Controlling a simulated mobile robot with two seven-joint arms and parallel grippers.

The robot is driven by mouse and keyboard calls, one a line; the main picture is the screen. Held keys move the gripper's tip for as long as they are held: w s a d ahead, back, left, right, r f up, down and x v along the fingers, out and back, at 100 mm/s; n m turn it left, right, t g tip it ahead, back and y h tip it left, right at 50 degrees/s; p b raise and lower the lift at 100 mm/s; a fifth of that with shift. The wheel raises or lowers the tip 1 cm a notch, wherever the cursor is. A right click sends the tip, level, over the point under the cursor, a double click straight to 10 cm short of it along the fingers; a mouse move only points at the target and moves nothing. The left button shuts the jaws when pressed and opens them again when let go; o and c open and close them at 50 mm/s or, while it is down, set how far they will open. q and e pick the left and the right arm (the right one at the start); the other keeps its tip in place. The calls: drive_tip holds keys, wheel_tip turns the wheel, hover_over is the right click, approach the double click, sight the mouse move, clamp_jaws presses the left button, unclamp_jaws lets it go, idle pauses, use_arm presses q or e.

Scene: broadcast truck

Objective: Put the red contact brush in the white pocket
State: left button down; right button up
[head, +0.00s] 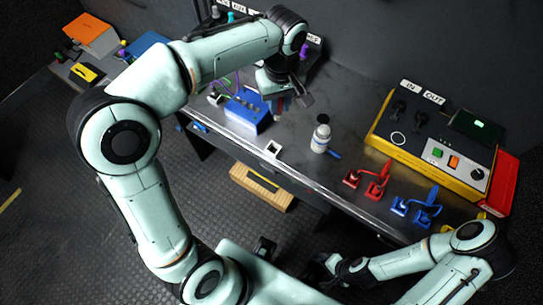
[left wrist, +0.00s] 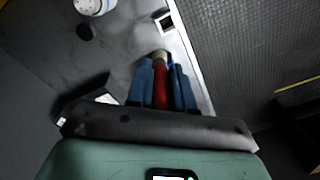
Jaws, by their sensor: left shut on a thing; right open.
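The red contact brush is held upright-looking in my left gripper (head: 283,103), which is over the worktable. In the left wrist view the brush's red handle (left wrist: 160,88) lies between the blue fingers of my left gripper (left wrist: 161,82), with a pale tip beyond them. The white pocket (head: 273,148) is a small square holder at the table's front edge, nearer than the gripper and apart from it. It also shows in the left wrist view (left wrist: 166,22), beyond the brush tip. My right gripper (head: 322,267) is low at the bottom of the head view, dark and partly hidden, away from the table.
A blue box (head: 246,112) stands left of my left gripper. Red (head: 370,180) and blue (head: 415,207) connectors lie farther right, before a yellow-edged control panel (head: 432,135).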

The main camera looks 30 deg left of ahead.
use_arm(q)
drive_tip(key=shift+n, duration=0.9)
drive_tip(key=shift+s+a+f+b, duration=0.1)
drive_tip(key=shift+s+f+b, duration=0.35)
drive_tip(key=shift+f, duration=2.4)
drive_tip(key=shift+s+f+b, duration=0.1)
drive_tip(key=shift+f+b, duration=0.55)
drive_tip(key=shift+f, duration=2.2)
drive_tip(key=shift+s+a+f+b, duration=0.1)
drive_tip(key=shift+s+f+b, duration=0.35)
drive_tip(key=shift+f, duration=2.4)
use_arm(e)
drive_tip(key=shift+s+f, duration=0.25)
drive_tip(key=shift+f, duration=0.45)
drive_tip(key=shift+s+f, duration=0.25)
drive_tip(key=shift+f, duration=0.5)
drive_tip(key=shift+s+f, duration=0.25)
drive_tip(key=shift+f, duration=0.45)
use_arm(q)
drive_tip(key=shift+w, duration=0.15)
use_arm(e)
drive_tip(key=shift+f, duration=0.1)
use_arm(q)
drive_tip(key=shift+f+b, duration=0.2)
drive_tip(key=shift+b, duration=0.1)
drive_tip(key=c, duration=1)
unclamp_jaws()
drive_tip(key=shift+r, duration=0.15)
